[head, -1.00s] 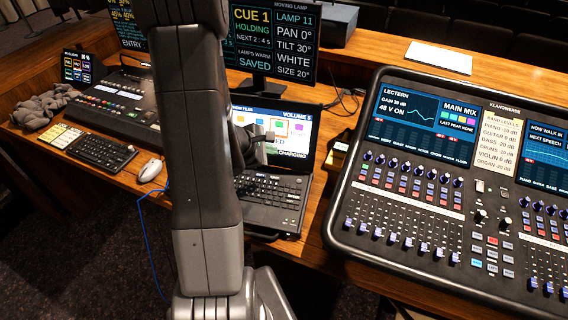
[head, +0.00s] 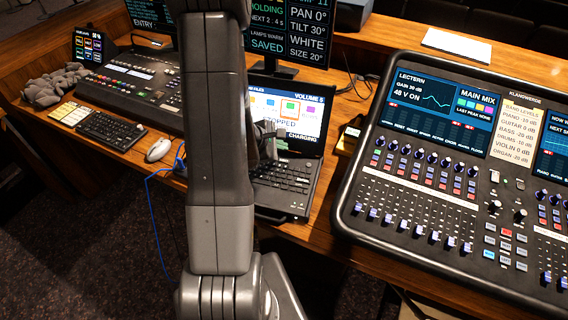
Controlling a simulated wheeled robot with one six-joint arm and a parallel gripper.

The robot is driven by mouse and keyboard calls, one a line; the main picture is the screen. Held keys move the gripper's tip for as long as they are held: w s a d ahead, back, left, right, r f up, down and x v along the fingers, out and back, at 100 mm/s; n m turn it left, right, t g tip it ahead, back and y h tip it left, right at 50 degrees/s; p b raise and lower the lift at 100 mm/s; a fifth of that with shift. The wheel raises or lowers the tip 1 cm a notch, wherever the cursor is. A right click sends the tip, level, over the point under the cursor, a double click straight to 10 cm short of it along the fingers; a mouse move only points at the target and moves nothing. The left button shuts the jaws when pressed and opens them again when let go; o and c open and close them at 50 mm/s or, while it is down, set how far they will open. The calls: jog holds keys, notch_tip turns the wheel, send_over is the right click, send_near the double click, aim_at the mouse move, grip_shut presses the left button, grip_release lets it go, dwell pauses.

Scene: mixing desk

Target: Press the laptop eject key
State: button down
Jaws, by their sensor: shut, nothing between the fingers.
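The black laptop (head: 268,203) stands open on the wooden desk, its keyboard (head: 284,178) partly hidden by my arm. Its lit screen (head: 309,107) shows coloured icons, a volume figure, part of a word ending in "PPED" and "CHARGING". My gripper (head: 279,132) is small in the head view, emerging from behind my arm. It is shut and empty, in front of the lower screen and apparently above the back of the keyboard. I cannot tell whether it touches anything. The eject key cannot be made out.
A large mixing console (head: 415,208) fills the right. A lighting desk (head: 128,92), a keyboard (head: 98,129), a white mouse (head: 158,149) and a blue cable (head: 150,200) are left of my arm. A monitor (head: 290,38) stands behind the laptop.

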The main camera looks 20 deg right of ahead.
jog(key=shift+f+b, duration=1.65)
jog(key=shift+f+b, duration=0.15)
jog(key=shift+b, duration=0.15)
dwell(0.7)
jog(key=shift+f+b, duration=0.3)
jog(key=shift+b, duration=0.3)
jog(key=shift+f+b, duration=0.25)
jog(key=shift+b, duration=0.25)
dwell(0.5)
jog(key=shift+r, duration=0.75)
jog(key=shift+r+p, duration=1.7)
jog(key=shift+r, duration=0.8)
dwell(0.5)
